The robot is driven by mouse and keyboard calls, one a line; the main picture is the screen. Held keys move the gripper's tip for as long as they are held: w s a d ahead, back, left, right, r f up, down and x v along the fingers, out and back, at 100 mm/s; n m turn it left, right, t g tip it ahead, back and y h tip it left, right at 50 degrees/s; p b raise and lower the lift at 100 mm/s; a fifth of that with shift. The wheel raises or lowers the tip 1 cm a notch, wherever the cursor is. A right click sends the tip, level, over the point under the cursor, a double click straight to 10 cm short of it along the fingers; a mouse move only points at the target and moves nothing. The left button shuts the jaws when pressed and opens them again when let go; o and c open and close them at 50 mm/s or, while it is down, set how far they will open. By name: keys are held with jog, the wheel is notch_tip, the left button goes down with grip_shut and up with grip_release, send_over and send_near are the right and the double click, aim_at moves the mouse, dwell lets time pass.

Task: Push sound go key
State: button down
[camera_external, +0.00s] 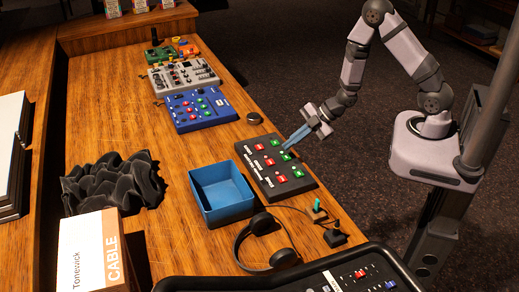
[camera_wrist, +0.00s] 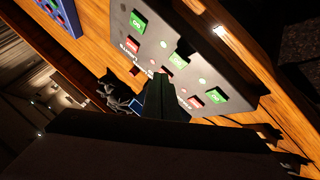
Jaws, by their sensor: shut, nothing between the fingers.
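A dark key panel (camera_external: 262,176) lies near the desk's right edge, with a column of red keys and a column of green keys. It also fills the upper middle of the wrist view (camera_wrist: 165,32), where the green keys read GO. The row labels are too small to read surely, so I cannot tell which is sound. My gripper (camera_external: 287,147) is shut and empty, its blue fingers pointing down at the green column. In the wrist view its fingertips (camera_wrist: 166,80) are beside the middle green key (camera_wrist: 180,54), partly covering the panel. I cannot tell whether they touch it.
A blue open box (camera_external: 221,190) stands left of the panel, and a headset (camera_external: 265,240) lies in front. A blue panel (camera_external: 200,108) and a grey mixer (camera_external: 182,73) lie behind. A small dark round thing (camera_external: 254,118) sits beyond the panel.

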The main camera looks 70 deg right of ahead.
aim_at(290, 157)
notch_tip(290, 157, up, 4)
jog(key=p, duration=0.2)
jog(key=shift+f+p, duration=0.15)
jog(key=shift+p, duration=0.15)
jog(key=s+d+f+m+g+h, duration=0.2)
jog(key=s+d+f+m+g, duration=0.25)
jog(key=s, duration=0.35)
jog(key=s+d+f+m+g+h, duration=0.3)
jog(key=s+d+m+g, duration=0.15)
jog(key=s, duration=0.45)
jog(key=s+a+r+m+g+y, duration=0.1)
jog(key=s+a+r+m+g, duration=0.15)
jog(key=s+r, duration=0.25)
jog(key=s+a+r+m+g, duration=0.1)
jog(key=s+a+r+m, duration=0.1)
jog(key=s+r+m, duration=0.3)
jog(key=w+a+r+n+t+b, duration=0.1)
jog(key=w+a+r+n+t, duration=0.1)
jog(key=w+r, duration=0.4)
jog(key=shift+a+r+t+b, duration=0.25)
jog(key=shift+a+t+b, duration=0.15)
jog(key=shift+a+t, duration=0.55)
